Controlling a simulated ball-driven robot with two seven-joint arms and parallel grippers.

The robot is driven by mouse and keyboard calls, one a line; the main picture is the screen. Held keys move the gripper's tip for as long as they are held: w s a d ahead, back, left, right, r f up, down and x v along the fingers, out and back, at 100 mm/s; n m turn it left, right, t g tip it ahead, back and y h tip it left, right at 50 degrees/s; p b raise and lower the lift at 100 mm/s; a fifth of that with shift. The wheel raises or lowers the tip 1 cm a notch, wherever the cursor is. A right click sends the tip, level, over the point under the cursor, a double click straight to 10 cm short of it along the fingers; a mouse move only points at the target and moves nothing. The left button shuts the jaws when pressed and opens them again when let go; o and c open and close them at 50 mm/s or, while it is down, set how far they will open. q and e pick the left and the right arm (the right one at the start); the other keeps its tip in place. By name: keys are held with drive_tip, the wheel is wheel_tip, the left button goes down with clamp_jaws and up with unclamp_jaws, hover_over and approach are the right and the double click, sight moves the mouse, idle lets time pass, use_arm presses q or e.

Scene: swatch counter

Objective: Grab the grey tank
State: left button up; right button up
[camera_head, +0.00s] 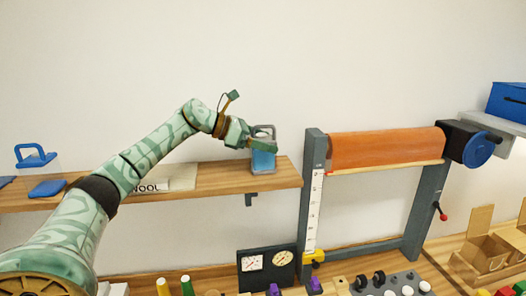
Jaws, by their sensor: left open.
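A small grey tank (264,161) with a blue front and a grey handle-like top stands upright near the right end of the wooden wall shelf. My left gripper (262,145) is open and overlaps the upper part of the tank in the view. It hides part of the tank below its grey top. Whether the fingers touch the tank or only lie in front of it, I cannot tell. My right gripper is not in view.
The wooden shelf (222,178) also bears a pale lettered block (182,178) and blue items (47,188) at the left. A grey frame (311,208) with an orange roll (385,148) stands right of the tank. Gauges (252,263) and several small items crowd the counter below.

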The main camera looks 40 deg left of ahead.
use_arm(q)
drive_tip(key=shift+s, duration=0.1)
drive_tip(key=c, duration=1.2)
drive_tip(key=shift+r, duration=0.1)
